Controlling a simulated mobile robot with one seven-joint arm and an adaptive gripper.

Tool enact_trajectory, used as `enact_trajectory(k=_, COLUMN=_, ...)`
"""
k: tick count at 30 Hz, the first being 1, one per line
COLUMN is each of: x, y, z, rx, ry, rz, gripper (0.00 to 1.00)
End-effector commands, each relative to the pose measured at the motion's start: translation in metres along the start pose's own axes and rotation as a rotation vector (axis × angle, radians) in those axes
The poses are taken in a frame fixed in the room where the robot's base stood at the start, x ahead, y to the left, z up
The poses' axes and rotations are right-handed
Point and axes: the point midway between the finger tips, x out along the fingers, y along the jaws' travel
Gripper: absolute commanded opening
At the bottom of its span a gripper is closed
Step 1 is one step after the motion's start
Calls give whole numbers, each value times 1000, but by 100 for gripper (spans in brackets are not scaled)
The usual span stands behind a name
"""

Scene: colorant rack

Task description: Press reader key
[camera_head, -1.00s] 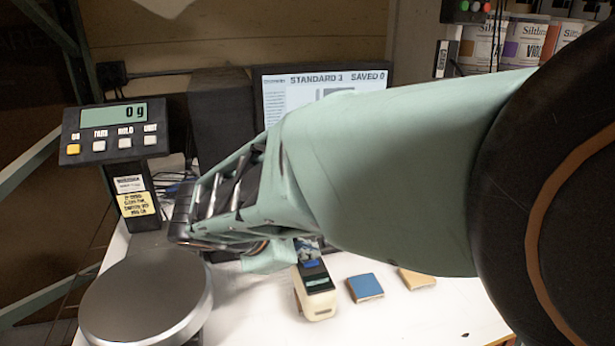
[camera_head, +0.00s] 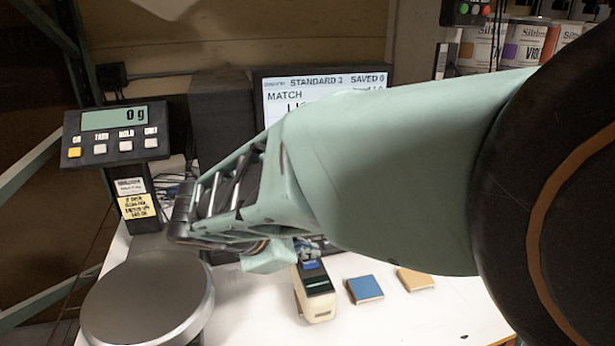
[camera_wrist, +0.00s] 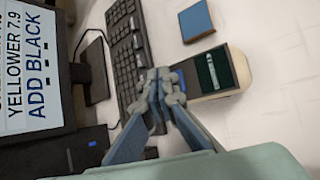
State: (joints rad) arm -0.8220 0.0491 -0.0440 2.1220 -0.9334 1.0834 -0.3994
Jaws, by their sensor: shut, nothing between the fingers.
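The reader (camera_head: 318,305) is a small cream hand-held device with a dark display, on the white table below my arm. In the wrist view the reader (camera_wrist: 237,75) lies right of my fingertips, and a bit of its blue key (camera_wrist: 177,78) shows beside them. My gripper (camera_wrist: 160,76) is shut and empty, its tips at the key end of the reader. I cannot tell whether they touch the key. The monitor (camera_head: 283,98) shows "STANDARD 3", "SAVED 0" and "MATCH"; in the wrist view its screen (camera_wrist: 35,75) reads "YELLOWER 7.9" and "ADD BLACK".
A blue tile (camera_head: 364,290) and a tan tile (camera_head: 415,279) lie right of the reader. A black keyboard (camera_wrist: 127,45) lies close to my fingers.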

Motion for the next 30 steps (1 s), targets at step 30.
enact_trajectory(k=30, x=-38, y=28, z=28, rx=0, ry=0, rz=0, gripper=0)
